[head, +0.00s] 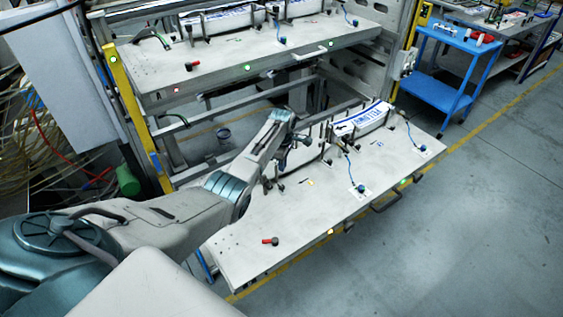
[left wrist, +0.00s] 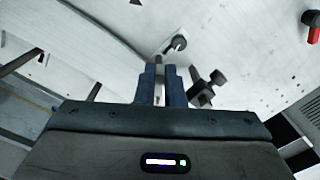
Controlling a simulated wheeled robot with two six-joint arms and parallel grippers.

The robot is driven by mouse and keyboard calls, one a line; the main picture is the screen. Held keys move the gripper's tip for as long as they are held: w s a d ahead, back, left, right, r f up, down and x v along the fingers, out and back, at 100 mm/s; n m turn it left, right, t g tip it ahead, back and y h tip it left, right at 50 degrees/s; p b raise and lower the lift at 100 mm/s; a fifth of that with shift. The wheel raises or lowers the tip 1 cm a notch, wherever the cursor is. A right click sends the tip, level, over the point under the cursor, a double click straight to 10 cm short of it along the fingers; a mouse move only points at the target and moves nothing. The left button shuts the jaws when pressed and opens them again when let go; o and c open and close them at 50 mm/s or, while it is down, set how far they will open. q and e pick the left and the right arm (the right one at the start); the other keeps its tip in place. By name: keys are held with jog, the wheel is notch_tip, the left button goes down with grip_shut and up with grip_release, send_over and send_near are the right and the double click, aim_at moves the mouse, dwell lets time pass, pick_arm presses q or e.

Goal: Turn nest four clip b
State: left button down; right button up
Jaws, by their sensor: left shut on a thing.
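My left gripper (head: 287,150) reaches over the lower drawer shelf (head: 290,215) from the left, at its back edge. In the left wrist view its two blue fingers (left wrist: 161,88) are close together around a thin grey piece, which appears to be a clip (left wrist: 158,68); the fingers hide most of it. Another black clip (left wrist: 207,88) stands just right of the fingers. A dark round knob (left wrist: 175,45) is beyond the fingertips. I cannot read any nest or clip label. My right gripper is not in view.
A white label roll or magazine (head: 362,120) lies at the back right of the lower shelf. The upper shelf (head: 240,70) hangs above. A blue cart (head: 440,75) stands right; the floor in front is clear.

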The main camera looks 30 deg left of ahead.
pick_arm(q)
jog(key=n, duration=0.3)
jog(key=w+a+n, duration=0.1)
jog(key=n, duration=0.2)
jog(key=w+n, duration=0.1)
jog(key=n, duration=0.3)
jog(key=shift+a+r+p, duration=0.15)
jog(key=shift+a+p, duration=0.05)
jog(key=shift+p, duration=0.15)
dwell(0.3)
jog(key=c, duration=1.5)
grip_release()
jog(key=shift+s, duration=0.1)
notch_tip(320, 180, up, 11)
jog(key=shift+f+b, duration=0.1)
jog(key=shift+b, duration=0.55)
